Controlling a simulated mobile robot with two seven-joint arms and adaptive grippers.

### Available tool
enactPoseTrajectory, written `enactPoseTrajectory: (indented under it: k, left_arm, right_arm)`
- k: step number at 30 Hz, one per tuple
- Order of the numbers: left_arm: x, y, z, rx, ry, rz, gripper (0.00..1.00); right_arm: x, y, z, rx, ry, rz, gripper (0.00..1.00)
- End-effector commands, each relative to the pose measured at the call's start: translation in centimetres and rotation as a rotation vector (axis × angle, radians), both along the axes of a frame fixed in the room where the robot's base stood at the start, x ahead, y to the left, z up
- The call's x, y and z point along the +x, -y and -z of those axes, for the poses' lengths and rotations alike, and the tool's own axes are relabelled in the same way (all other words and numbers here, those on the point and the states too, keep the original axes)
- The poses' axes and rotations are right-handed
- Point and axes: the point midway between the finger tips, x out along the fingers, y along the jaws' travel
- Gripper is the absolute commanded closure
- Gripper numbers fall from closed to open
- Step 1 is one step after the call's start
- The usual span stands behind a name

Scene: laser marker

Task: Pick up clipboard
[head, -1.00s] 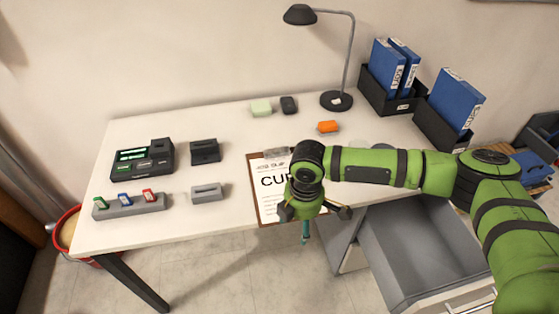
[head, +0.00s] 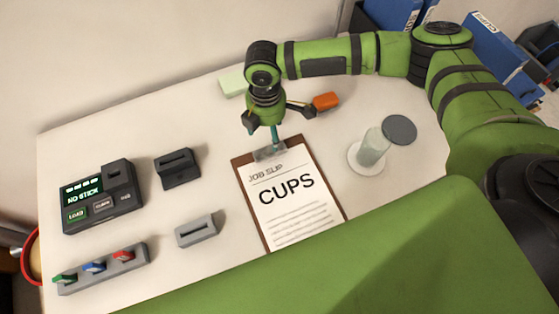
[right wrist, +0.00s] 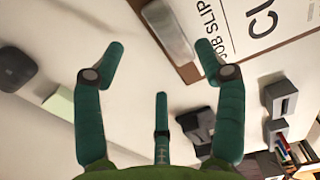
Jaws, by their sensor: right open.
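The clipboard (head: 334,206) lies flat on the white table, with a brown board, a metal clip (head: 269,151) at its far end and a white sheet reading "JOB SLIP" and "CUPS". In the right wrist view the clipboard (right wrist: 190,72) is at the upper right, its clip just beyond the fingers. My right gripper (head: 276,128) is over the clip end, fingers spread and empty. In the right wrist view the open right gripper (right wrist: 160,52) shows nothing held between its fingers. I cannot tell whether a finger touches the clip. My left gripper is not in view.
Left of the clipboard are a grey slotted block (head: 196,230), a dark slotted block (head: 177,168), a device with a lit screen (head: 100,197) and a rack of coloured sticks (head: 102,268). A glass cylinder (head: 373,148) stands to the right. An orange object (head: 326,101) lies behind.

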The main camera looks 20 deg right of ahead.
Motion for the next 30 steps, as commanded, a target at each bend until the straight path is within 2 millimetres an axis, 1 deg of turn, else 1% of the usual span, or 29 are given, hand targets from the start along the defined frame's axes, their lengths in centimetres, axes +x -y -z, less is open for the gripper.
enactPoseTrajectory:
  k: [1,3,5,9,12,15,22,23,24,26,27,30]
  left_arm:
    - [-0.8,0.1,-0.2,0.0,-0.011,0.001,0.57]
    - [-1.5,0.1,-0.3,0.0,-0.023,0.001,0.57]
    - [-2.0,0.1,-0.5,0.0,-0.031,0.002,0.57]
    - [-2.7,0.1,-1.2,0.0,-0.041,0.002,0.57]
    - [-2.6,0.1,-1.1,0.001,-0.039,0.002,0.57]
    - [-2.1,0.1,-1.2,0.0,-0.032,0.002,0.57]
    - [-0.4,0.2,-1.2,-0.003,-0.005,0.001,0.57]
    - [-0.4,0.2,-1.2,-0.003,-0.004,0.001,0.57]
    - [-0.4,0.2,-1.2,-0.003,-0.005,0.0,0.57]
    - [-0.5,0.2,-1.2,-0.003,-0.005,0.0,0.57]
    - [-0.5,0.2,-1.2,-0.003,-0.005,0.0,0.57]
    - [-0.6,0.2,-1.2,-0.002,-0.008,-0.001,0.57]
  right_arm:
    - [-0.1,0.0,0.5,-0.001,-0.002,-0.001,0.29]
    - [-0.1,-0.1,1.2,-0.001,-0.001,-0.001,0.29]
    - [-0.2,-0.1,1.8,-0.002,-0.002,-0.002,0.29]
    - [-0.4,-0.4,4.0,-0.002,-0.001,-0.002,0.29]
    - [-0.4,-0.4,5.4,-0.001,-0.001,0.0,0.29]
    - [-0.4,-0.4,6.1,-0.001,0.0,-0.001,0.29]
    - [-0.4,-0.4,6.2,0.0,0.001,-0.001,0.29]
    - [-0.4,-0.4,6.2,0.0,0.001,-0.001,0.41]
    - [-0.4,-0.4,6.2,0.0,0.0,-0.001,0.57]
    - [-0.4,-0.3,6.2,0.0,0.001,-0.001,0.81]
    - [-0.4,-0.3,6.2,0.0,0.0,-0.001,0.97]
    - [-0.4,-0.3,6.2,0.0,0.0,-0.001,0.98]
